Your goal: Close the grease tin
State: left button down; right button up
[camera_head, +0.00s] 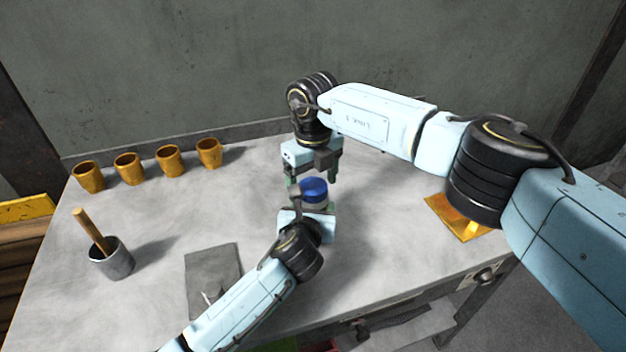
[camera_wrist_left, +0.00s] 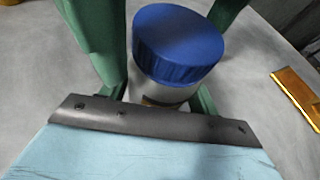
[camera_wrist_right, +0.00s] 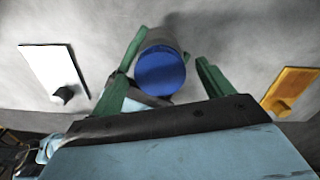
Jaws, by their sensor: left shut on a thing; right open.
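The grease tin is a small pale cylinder (camera_wrist_left: 165,92) with a blue lid (camera_head: 313,187) on top, standing upright near the middle of the table. My left gripper (camera_head: 314,206) is shut on the tin's body from the near side; its green fingers flank it in the left wrist view (camera_wrist_left: 165,60). My right gripper (camera_head: 313,176) is open above and just behind the lid. In the right wrist view its green fingers (camera_wrist_right: 168,68) stand apart on either side of the blue lid, with gaps. I cannot tell how tightly the lid sits.
Several orange cups (camera_head: 169,160) stand along the back left. A grey pot (camera_head: 112,263) with a wooden-handled tool stands at the left.

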pick_arm(q)
jog(key=shift+f, duration=0.1)
pick_arm(e)
notch_tip(320, 180, up, 12)
dwell(0.4)
pick_arm(q)
jog(key=shift+c, duration=1.5)
grip_release()
jog(key=p+v, duration=0.4)
jog(key=v, duration=0.8)
jog(key=shift+s, duration=0.2)
jog(key=shift+s+a+r, duration=0.1)
jog(key=shift+s+r, duration=0.15)
jog(key=shift+s, duration=0.2)
pick_arm(e)
notch_tip(320, 180, up, 4)
